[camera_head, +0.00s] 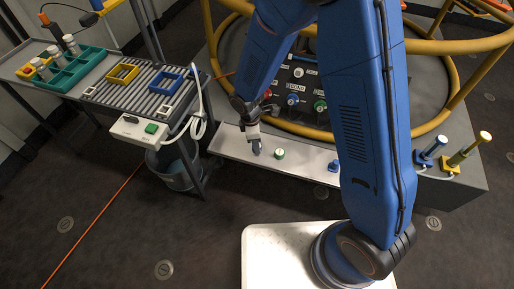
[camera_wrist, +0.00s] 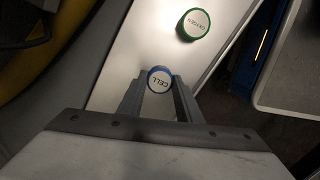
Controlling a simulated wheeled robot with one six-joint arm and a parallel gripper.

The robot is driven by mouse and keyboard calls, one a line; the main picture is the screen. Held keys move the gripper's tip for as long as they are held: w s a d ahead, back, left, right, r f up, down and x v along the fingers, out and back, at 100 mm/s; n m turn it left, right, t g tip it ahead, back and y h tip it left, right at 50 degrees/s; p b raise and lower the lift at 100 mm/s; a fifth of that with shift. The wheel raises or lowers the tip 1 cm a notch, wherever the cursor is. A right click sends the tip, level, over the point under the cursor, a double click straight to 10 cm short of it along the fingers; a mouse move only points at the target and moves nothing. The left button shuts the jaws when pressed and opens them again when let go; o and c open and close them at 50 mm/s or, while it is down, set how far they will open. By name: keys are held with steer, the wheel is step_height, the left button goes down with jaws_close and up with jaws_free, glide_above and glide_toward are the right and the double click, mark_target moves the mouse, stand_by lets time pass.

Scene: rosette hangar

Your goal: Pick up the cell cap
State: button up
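The cell cap (camera_wrist: 159,80) is round, with a white top reading CELL and a blue rim. In the wrist view it sits between the tips of my gripper's two fingers (camera_wrist: 160,88). The fingers lie close on both sides of it; whether they press on it I cannot tell. In the head view my gripper (camera_head: 255,149) points down at the left part of the pale shelf (camera_head: 307,160), and the cap is mostly hidden there.
A green-rimmed oxygen cap (camera_wrist: 194,24) stands on the shelf close to the right of my gripper; it also shows in the head view (camera_head: 279,154). A blue piece (camera_head: 333,165) stands farther right. A yellow rail ring (camera_head: 432,125) rises behind. A roller table (camera_head: 150,88) stands left.

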steer(key=c, duration=0.4)
step_height(320, 180, up, 10)
stand_by(0.6)
steer(key=shift+d, duration=0.1)
steer(key=w+d+r+t+h, duration=0.1)
steer(key=w+d+r+t, duration=0.2)
steer(key=d, duration=0.3)
steer(key=w+d+r+t+h, duration=0.2)
steer(key=d, duration=0.4)
steer(key=w+d+r+t+h, duration=0.1)
steer(key=w+r+t, duration=0.55)
steer(key=r, duration=0.25)
steer(key=shift+g, duration=0.35)
steer(key=shift+a+f+x, duration=0.1)
steer(key=shift+x, duration=1.4)
steer(key=shift+a+f+x, duration=0.1)
steer(key=shift+x, duration=1.4)
